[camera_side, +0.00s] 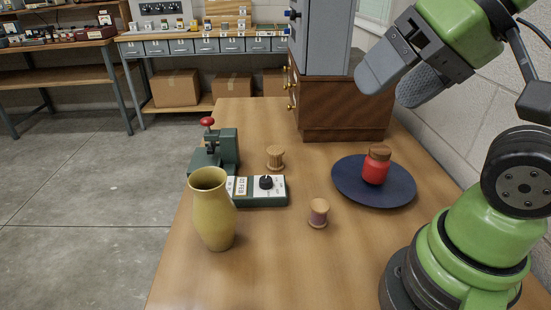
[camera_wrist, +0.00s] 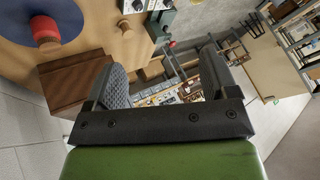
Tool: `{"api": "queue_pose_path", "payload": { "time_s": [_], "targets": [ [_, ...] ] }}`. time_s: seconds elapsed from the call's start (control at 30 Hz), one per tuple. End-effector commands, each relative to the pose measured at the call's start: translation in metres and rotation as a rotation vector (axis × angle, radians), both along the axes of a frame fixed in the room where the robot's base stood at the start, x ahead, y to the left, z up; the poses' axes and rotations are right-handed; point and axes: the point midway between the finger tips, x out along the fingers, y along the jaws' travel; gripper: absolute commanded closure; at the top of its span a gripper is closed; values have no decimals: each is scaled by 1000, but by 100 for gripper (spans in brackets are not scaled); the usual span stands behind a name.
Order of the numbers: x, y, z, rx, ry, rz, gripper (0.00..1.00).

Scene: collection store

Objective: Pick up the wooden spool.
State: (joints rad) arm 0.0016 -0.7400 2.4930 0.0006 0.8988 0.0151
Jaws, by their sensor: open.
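A plain wooden spool (camera_side: 275,157) stands upright on the table, just behind the green control box, in the side view. A second wooden spool (camera_side: 318,212), wound with dull purple thread, stands upright nearer the camera, left of the dark blue plate. One small spool (camera_wrist: 126,28) shows near the top of the wrist view. My gripper (camera_side: 389,86) is open and empty, high above the table at the right, over the plate's far side and well away from both spools. Its two fingers frame the wrist view (camera_wrist: 164,72), with only distant shelving and floor between them.
A red jar (camera_side: 375,170) with a brown lid stands on the blue plate (camera_side: 398,193). A yellow vase (camera_side: 213,220), the green control box (camera_side: 262,200) and a green press (camera_side: 222,150) stand left. A wooden cabinet (camera_side: 345,118) stands behind. The front table is clear.

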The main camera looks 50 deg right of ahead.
Motion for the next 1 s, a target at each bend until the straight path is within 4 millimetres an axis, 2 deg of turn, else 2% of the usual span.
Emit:
{"api": "queue_pose_path", "payload": {
  "time_s": [0.17,0.33,0.47,0.67,0.8,1.0],
  "targets": [
    [31,-6,7,114,72,-194,21],
    [92,-22,5,323,187,-575,21],
    [140,-39,-11,484,263,-889,21],
    [207,-73,-62,718,354,-1386,21],
    [242,-100,-114,871,398,-1737,21],
    [265,-128,-181,1030,415,-2130,21]
  ]
}}
